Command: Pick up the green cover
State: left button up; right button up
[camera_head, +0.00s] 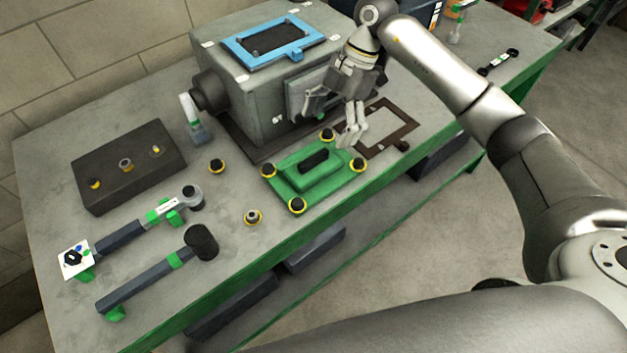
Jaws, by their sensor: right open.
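The green cover (290,184) lies flat on the workbench near its front edge. It has a raised middle with a black handle (314,160) on top. Black knobs with yellow rings sit at its corners, one of them at the near corner (297,205). My right gripper (328,126) is open above and behind the cover, with its fingers spread and pointing down. It looks empty, and I see no contact with the cover. My left gripper is not in view.
A grey engine block (255,105) with a blue frame (238,53) on top stands behind the cover. A dark flat frame (408,118) lies to the right. Two loose ringed knobs, two long tools and a dark tray (118,150) are to the left.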

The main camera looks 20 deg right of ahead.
aim_at(316, 155)
jog(key=shift+s+p+x, duration=0.25)
jog(key=shift+p+x, duration=0.1)
jog(key=shift+x, duration=0.75)
jog(key=shift+d+x, duration=0.2)
jog(key=shift+x, duration=1)
jog(key=shift+w+f, duration=0.15)
jog(key=shift+f, duration=0.25)
jog(key=shift+a+f+p, duration=0.2)
jog(key=shift+f+p, duration=0.05)
jog(key=shift+p, duration=0.2)
jog(key=p+x, duration=0.1)
jog(key=x, duration=0.1)
jog(key=p+x, duration=0.1)
jog(key=x, duration=0.1)
jog(key=shift+a, duration=0.35)
jog(key=shift+f, duration=0.3)
jog(key=c, duration=1.3)
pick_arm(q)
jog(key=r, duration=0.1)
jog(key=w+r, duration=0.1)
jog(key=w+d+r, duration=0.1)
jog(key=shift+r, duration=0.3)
pick_arm(e)
jog(key=shift+w+r, duration=0.1)
jog(key=shift+c, duration=0.2)
